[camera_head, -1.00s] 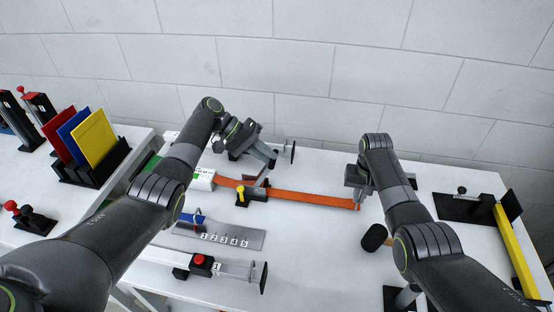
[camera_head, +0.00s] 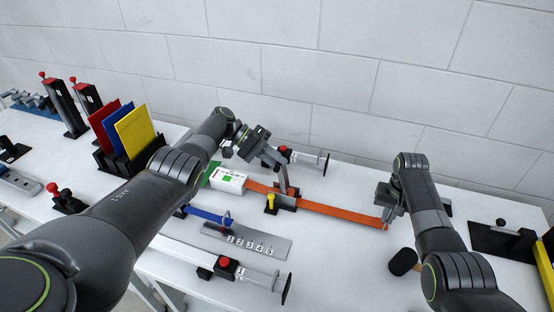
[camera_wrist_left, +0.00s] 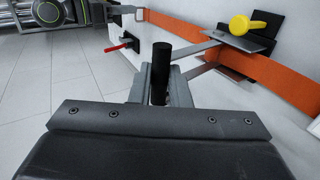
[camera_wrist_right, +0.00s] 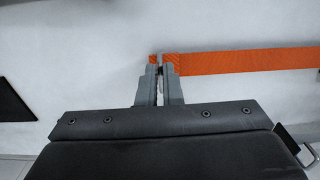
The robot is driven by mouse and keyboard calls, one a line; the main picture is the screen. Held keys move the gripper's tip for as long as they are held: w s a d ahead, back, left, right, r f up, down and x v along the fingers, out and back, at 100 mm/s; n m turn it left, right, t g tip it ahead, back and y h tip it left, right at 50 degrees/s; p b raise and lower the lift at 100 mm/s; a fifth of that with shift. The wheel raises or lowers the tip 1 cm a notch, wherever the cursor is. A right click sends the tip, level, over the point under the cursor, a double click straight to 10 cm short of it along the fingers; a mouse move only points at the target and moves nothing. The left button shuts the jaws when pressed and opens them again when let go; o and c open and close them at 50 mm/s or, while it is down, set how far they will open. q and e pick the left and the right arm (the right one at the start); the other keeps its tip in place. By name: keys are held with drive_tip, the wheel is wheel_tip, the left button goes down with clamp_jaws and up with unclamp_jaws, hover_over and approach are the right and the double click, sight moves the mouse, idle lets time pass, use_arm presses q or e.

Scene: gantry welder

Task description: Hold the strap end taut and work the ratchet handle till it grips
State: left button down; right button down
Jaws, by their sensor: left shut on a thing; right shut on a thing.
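The orange strap (camera_head: 335,213) runs from a white box (camera_head: 228,179) through the ratchet to the right. The ratchet (camera_head: 284,204) has a yellow knob (camera_head: 270,203), also seen in the left wrist view (camera_wrist_left: 239,25). My left gripper (camera_head: 287,192) is shut on the black grip of the ratchet handle (camera_wrist_left: 161,70), which stands up between its fingers in the left wrist view. My right gripper (camera_head: 386,222) is shut on the strap end (camera_wrist_right: 172,64). The strap looks straight and flat between ratchet and right gripper. The ratchet's inner parts are too small to tell.
In front lie a numbered plate (camera_head: 246,242) with a blue strap (camera_head: 208,215) and a red-button clamp (camera_head: 228,266). Another clamp (camera_head: 307,159) stands behind the left gripper. A black cylinder (camera_head: 403,262) lies near the right arm. Coloured panels (camera_head: 137,132) stand at left.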

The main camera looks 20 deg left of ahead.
use_arm(q)
drive_tip(key=shift+s+f, duration=0.4)
drive_tip(key=shift+f, duration=0.45)
drive_tip(key=c, duration=1.4)
unclamp_jaws()
drive_tip(key=shift+w+d, duration=0.1)
drive_tip(key=shift+d, duration=0.05)
drive_tip(key=shift+o, duration=0.2)
drive_tip(key=shift+r, duration=0.25)
